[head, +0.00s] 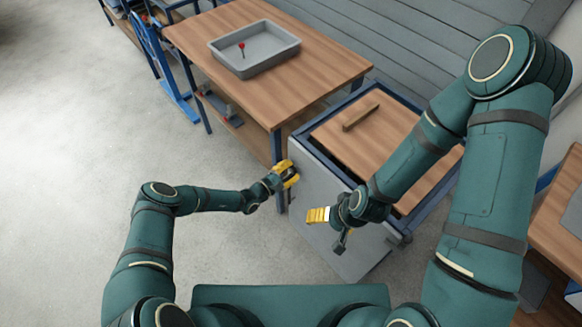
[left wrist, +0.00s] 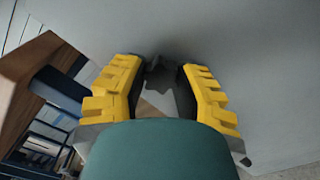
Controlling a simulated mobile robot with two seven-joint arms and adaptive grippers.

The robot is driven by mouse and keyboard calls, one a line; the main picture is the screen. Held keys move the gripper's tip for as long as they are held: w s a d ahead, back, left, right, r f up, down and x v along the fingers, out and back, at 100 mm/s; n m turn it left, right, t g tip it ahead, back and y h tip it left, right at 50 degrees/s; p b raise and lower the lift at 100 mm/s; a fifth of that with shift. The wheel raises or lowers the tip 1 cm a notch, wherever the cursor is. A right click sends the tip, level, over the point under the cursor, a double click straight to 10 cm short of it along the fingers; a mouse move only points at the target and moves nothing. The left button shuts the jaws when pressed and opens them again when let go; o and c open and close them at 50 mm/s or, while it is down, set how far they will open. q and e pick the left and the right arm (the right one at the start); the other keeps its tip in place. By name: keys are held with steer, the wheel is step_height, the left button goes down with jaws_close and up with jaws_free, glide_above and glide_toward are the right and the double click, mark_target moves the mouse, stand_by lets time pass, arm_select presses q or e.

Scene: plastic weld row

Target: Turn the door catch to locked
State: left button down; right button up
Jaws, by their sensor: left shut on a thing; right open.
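The light grey door (head: 345,235) forms the front of a blue-framed cabinet and also fills much of the left wrist view (left wrist: 250,75). My left gripper (head: 288,174) is at the door's left edge. In the left wrist view its yellow fingers (left wrist: 160,88) stand on either side of a dark grey piece at the door, which looks like the door catch (left wrist: 163,77). The gripper is shut on it. In the head view the catch is hidden by the gripper, and which way it is turned cannot be told. My right gripper (head: 318,215) is open and empty in front of the door.
The floor at the left is clear.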

arm_select(q)
steer(key=m+p, duration=0.1)
steer(key=m, duration=0.2)
steer(key=shift+r, duration=0.15)
steer(key=shift+m+p, duration=0.6)
steer(key=shift+m, duration=0.2)
steer(key=c, duration=0.7)
jaws_free()
steer(key=shift+w, duration=0.1)
steer(key=shift+o, duration=0.2)
steer(key=v, duration=1.2)
